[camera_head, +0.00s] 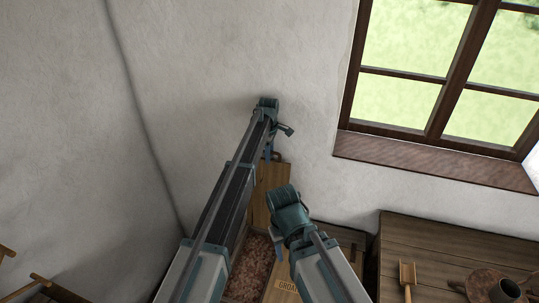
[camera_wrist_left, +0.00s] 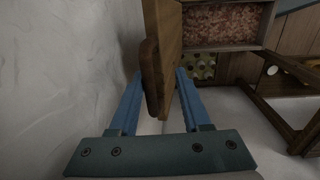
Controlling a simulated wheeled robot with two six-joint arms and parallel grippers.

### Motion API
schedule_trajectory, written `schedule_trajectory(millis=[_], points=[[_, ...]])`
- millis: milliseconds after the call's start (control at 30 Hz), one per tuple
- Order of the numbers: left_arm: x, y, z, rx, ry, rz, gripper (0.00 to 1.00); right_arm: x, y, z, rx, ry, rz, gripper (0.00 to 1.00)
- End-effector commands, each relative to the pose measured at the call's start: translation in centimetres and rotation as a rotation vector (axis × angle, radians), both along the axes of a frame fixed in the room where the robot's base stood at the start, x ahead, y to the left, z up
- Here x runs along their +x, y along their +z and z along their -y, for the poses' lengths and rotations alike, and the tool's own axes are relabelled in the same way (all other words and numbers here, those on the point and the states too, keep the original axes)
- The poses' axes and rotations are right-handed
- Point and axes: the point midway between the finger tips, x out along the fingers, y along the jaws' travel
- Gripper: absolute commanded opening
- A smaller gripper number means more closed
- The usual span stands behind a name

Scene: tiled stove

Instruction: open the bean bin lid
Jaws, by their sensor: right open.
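The bean bin (camera_head: 235,296) stands at the foot of the wall, with reddish-brown beans (camera_head: 250,268) inside; the beans (camera_wrist_left: 222,20) also show in the left wrist view. Its wooden lid (camera_head: 270,182) stands raised, roughly upright near the wall. In the left wrist view the lid (camera_wrist_left: 168,28) is seen nearly edge-on, with a brown handle (camera_wrist_left: 151,75). My left gripper (camera_wrist_left: 158,75) has its fingers apart on either side of the handle, with a gap visible on the right. My right gripper (camera_head: 276,242) is open, lower and in front of the lid; its fingertips are mostly hidden.
A labelled wooden lid (camera_head: 288,286) lies beside the bean opening. A wooden table (camera_head: 430,240) with a scoop (camera_head: 407,275) and a brown vessel (camera_head: 492,285) stands at the right. The wall and window sill (camera_head: 430,160) are behind. A wooden stool (camera_head: 45,288) is at lower left.

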Motion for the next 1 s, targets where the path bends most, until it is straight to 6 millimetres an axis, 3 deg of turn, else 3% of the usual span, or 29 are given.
schedule_trajectory(millis=[367, 1000], points=[[-0.1, 2.5, -0.1, 0.000, 0.000, 0.000, 0.47, 0.0, 2.5, 0.0, 0.001, -0.005, 0.000, 0.50], [-0.4, 11.9, -0.2, 0.000, 0.000, 0.000, 0.47, -0.1, 11.9, 0.0, 0.002, -0.011, -0.002, 0.50]])
